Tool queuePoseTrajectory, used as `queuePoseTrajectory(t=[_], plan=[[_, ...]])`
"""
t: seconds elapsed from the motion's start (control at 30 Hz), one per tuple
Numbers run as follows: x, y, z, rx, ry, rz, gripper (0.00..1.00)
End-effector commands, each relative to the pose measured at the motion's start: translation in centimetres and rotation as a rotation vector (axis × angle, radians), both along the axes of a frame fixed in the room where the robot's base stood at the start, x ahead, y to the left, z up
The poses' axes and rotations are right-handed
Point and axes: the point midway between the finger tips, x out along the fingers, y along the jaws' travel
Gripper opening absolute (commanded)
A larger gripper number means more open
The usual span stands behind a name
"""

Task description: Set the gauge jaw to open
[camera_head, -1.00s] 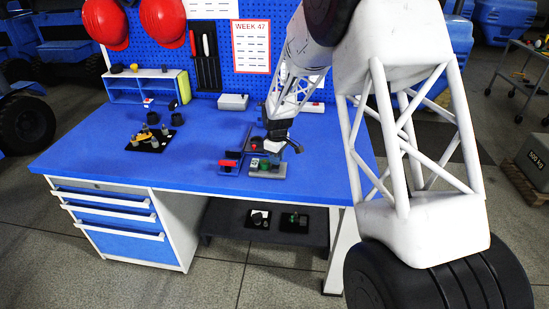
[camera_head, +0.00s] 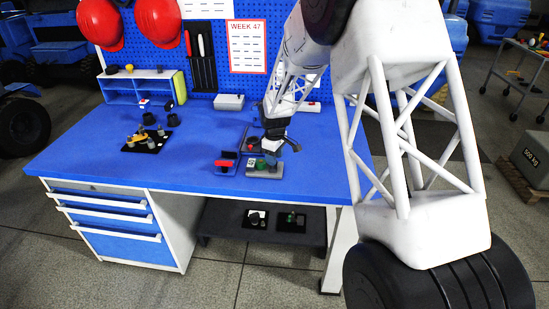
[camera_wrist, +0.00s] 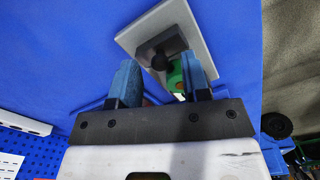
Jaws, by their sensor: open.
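A small fixture (camera_head: 264,172) with a light grey base plate stands near the front right of the blue bench, with a green part on it. In the wrist view its grey plate (camera_wrist: 203,38) carries a dark block with a round black knob (camera_wrist: 160,61) and a green part (camera_wrist: 177,74). I cannot tell which part is the gauge jaw or how it is set. My gripper (camera_head: 279,150) is above and just behind this fixture. In the wrist view my gripper (camera_wrist: 162,80) has its two blue fingers apart, with the knob and green part showing between them. Contact cannot be made out.
A dark fixture with a red part (camera_head: 225,164) stands close on the left. A black board with yellow parts (camera_head: 147,141) lies further left. A grey box (camera_head: 229,102) and a blue shelf (camera_head: 142,89) stand at the back. The bench's front left is clear.

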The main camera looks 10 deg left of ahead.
Motion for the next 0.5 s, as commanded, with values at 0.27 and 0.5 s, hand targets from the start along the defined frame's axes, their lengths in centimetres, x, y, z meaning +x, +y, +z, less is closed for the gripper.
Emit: queuePoseTrajectory(t=[0.27, 0.5], plan=[[0.0, 0.0, 2.9, 0.001, -0.003, 0.0, 0.43], [0.0, 0.0, 5.9, 0.001, -0.001, 0.0, 0.43]])
